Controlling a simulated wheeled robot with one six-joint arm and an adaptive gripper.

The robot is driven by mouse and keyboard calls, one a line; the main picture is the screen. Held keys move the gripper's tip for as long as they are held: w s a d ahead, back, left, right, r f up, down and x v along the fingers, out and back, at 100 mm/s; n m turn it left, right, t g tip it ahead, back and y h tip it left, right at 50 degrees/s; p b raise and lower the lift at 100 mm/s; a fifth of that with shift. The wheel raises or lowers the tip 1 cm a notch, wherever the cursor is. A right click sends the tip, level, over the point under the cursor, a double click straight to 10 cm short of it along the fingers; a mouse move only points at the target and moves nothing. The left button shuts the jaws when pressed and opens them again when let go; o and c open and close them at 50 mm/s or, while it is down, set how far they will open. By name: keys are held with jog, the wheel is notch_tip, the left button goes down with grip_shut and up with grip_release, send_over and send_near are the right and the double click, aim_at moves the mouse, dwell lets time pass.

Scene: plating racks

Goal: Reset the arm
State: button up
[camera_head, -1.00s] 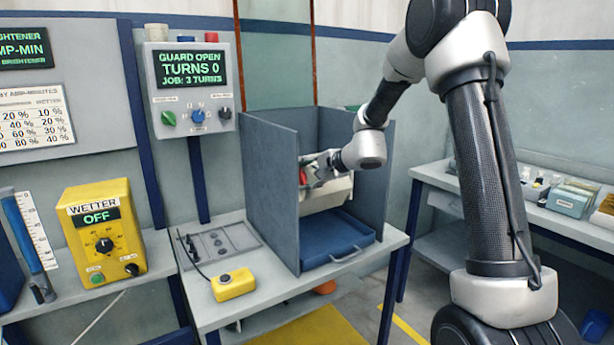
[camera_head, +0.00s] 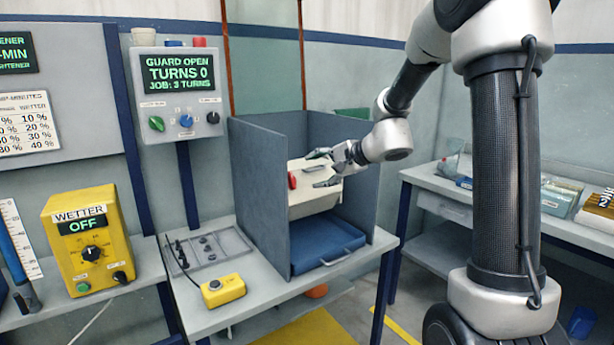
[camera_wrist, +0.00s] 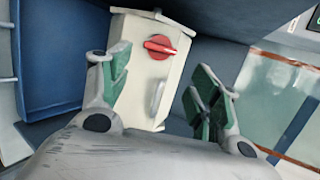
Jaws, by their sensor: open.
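My gripper (camera_head: 322,168) is open and empty at the mouth of the blue-grey enclosure, in front of a cream box with a red knob (camera_head: 292,180). In the wrist view my gripper (camera_wrist: 160,85) shows its two green-padded fingers spread apart. The cream box (camera_wrist: 143,83) lies beyond them, with its red knob (camera_wrist: 160,47) between the fingers in the picture and clear of both. A silver handle (camera_wrist: 156,98) shows on the box below the knob. My arm reaches in from the right in the head view.
Side walls of the enclosure (camera_head: 262,200) stand close around the box. A blue tray (camera_head: 325,246) lies below it. A yellow pendant (camera_head: 222,290) sits on the bench front. The control panel (camera_head: 178,90) reads "GUARD OPEN, TURNS 0". A yellow WETTER unit (camera_head: 92,240) stands at left.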

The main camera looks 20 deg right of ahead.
jog(key=shift+v, duration=0.9)
jog(key=s+d+f+n+g+h, duration=0.1)
jog(key=s+f+n+g, duration=0.2)
jog(key=s, duration=0.6)
jog(key=s+d+f+n+g, duration=0.1)
jog(key=s+f+n+g, duration=0.2)
jog(key=s, duration=0.7)
jog(key=s+d+r+n+h, duration=0.3)
jog(key=s, duration=0.5)
jog(key=s+d+r+n+h, duration=0.3)
jog(key=s+r, duration=0.1)
jog(key=s, duration=0.4)
jog(key=shift+s+d+r+n, duration=0.25)
jog(key=shift+d+n, duration=0.1)
jog(key=shift+n, duration=0.05)
